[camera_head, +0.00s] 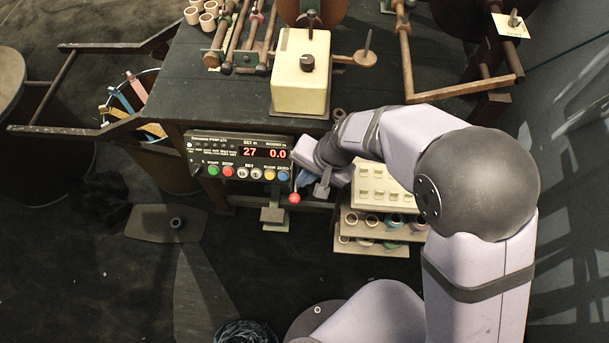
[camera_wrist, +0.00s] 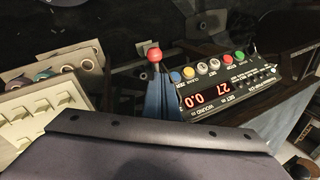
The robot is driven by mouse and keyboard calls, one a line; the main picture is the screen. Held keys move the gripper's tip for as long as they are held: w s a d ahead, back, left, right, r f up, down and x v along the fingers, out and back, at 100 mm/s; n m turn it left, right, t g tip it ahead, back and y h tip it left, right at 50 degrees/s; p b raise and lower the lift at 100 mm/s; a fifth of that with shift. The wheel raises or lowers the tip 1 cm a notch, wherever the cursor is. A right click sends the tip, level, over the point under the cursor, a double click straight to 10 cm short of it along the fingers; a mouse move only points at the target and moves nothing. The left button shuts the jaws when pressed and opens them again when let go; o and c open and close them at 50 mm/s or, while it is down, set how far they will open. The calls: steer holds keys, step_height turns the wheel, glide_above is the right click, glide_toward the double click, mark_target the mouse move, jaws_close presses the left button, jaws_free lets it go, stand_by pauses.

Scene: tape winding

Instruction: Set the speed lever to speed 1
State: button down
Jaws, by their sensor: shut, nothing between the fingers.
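The speed lever (camera_head: 294,198) shows as a red ball knob at the right end of the black control panel (camera_head: 240,152). In the wrist view its red knob (camera_wrist: 155,56) stands just beyond my fingers, and its stem is mostly hidden. My gripper (camera_head: 304,181) is at the panel's right side, close beside the lever. Its blue fingers (camera_wrist: 159,95) are shut with nothing between them. I cannot tell whether they touch the lever. The panel display reads 27 and 0.0. No speed marking is legible.
Coloured buttons (camera_head: 242,173) line the panel's front, close left of the lever. A cream tray (camera_head: 380,187) and shelves of tape rolls (camera_head: 378,222) stand to the right. A cream block with a dark knob (camera_head: 300,85) stands on the dark bench above. The floor in front is mostly open.

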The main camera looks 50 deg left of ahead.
steer(key=shift+s+d+f+t+y+b, duration=0.35)
steer(key=shift+f+b, duration=0.35)
steer(key=shift+b, duration=1.3)
steer(key=shift+s+d+f+t+y+b, duration=0.35)
steer(key=shift+f+b, duration=0.3)
steer(key=shift+b, duration=1.35)
steer(key=shift+s+d+f+t+y+b, duration=0.35)
steer(key=shift+f+b, duration=0.35)
steer(key=shift+b, duration=1.3)
steer(key=p+v, duration=0.6)
steer(key=v, duration=0.4)
steer(key=shift+s+d+f, duration=0.15)
steer(key=shift+d+f, duration=0.05)
steer(key=shift+d, duration=0.05)
